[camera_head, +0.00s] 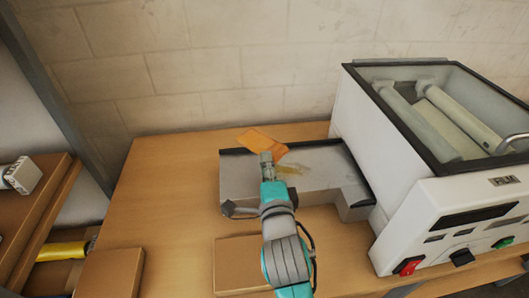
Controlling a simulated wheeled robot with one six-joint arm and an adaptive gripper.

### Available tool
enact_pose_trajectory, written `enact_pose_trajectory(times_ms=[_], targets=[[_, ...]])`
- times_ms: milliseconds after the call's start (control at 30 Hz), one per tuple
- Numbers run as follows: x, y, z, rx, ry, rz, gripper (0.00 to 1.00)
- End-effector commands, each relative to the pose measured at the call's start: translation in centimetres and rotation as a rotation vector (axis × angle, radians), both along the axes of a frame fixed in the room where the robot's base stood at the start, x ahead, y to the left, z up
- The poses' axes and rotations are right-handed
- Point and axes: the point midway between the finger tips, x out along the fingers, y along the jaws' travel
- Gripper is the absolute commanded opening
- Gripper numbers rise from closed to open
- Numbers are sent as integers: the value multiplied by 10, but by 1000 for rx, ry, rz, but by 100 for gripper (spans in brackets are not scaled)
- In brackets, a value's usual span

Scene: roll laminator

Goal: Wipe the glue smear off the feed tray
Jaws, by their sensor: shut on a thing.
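The grey feed tray (325,162) stands on the wooden table against the left side of the laminator (395,150). A faint yellowish glue smear (291,168) shows on the tray's top, just right of my gripper. My gripper (267,157) is over the tray's back left part and is shut on an orange cloth (262,141). The cloth spreads out at the gripper's tip, near the tray's dark back edge. I cannot tell whether the cloth touches the tray. My wrist hides part of the tray's left half.
The white laminator has a clear lid over its rollers (455,125) and a red switch (408,266) at the front. A flat brown box (240,264) lies in front of the tray. A shelf (35,215) with boxes stands at the left. The table's left part (165,190) is clear.

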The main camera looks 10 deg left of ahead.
Motion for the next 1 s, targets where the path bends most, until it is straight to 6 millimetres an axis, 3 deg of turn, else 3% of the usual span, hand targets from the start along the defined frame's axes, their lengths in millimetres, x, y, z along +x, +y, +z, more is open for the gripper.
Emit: enact_pose_trajectory(times_ms=[600,1000], targets=[[0,0,-50,-1,2,0,0],[0,0,-59,0,0,0,0]])
